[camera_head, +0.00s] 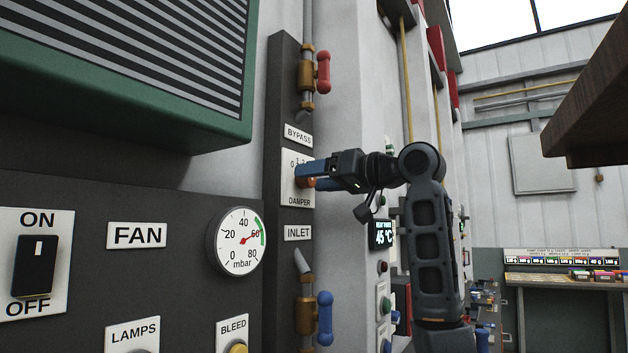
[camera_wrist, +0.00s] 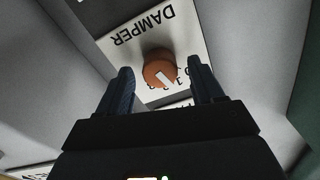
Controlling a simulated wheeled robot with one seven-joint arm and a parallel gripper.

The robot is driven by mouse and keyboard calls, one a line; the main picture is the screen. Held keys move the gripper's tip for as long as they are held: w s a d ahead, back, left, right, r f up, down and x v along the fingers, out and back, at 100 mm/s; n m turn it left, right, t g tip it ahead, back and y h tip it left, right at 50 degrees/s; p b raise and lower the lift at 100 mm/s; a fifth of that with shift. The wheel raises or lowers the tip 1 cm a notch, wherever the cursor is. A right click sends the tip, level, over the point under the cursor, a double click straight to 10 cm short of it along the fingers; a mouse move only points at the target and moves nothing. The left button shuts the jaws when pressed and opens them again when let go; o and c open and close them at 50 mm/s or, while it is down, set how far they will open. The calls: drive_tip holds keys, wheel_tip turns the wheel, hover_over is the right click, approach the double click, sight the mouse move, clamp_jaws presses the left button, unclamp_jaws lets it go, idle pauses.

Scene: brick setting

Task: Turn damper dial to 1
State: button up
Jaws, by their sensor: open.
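The damper dial is a round orange-brown knob with a white pointer line (camera_wrist: 160,70). It sits on a white plate lettered DAMPER (camera_wrist: 148,30), upside down in the wrist view. The pointer slants to the lower right there, and I cannot tell which number it meets. In the head view the dial (camera_head: 305,182) is mostly hidden behind my gripper (camera_head: 306,176), and part of its scale shows above the upper finger. My gripper is open, with one blue finger on each side of the dial. In the wrist view gaps show between the fingers and the knob.
On the same dark panel, a red-handled bypass valve (camera_head: 322,72) is above and a blue-handled inlet valve (camera_head: 325,318) below. A pressure gauge (camera_head: 237,242) and a fan switch (camera_head: 36,264) are at left.

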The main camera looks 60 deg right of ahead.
drive_tip(key=s+b, duration=0.1)
drive_tip(key=s, duration=0.5)
drive_tip(key=shift+s+a, duration=0.2)
drive_tip(key=shift+s, duration=0.2)
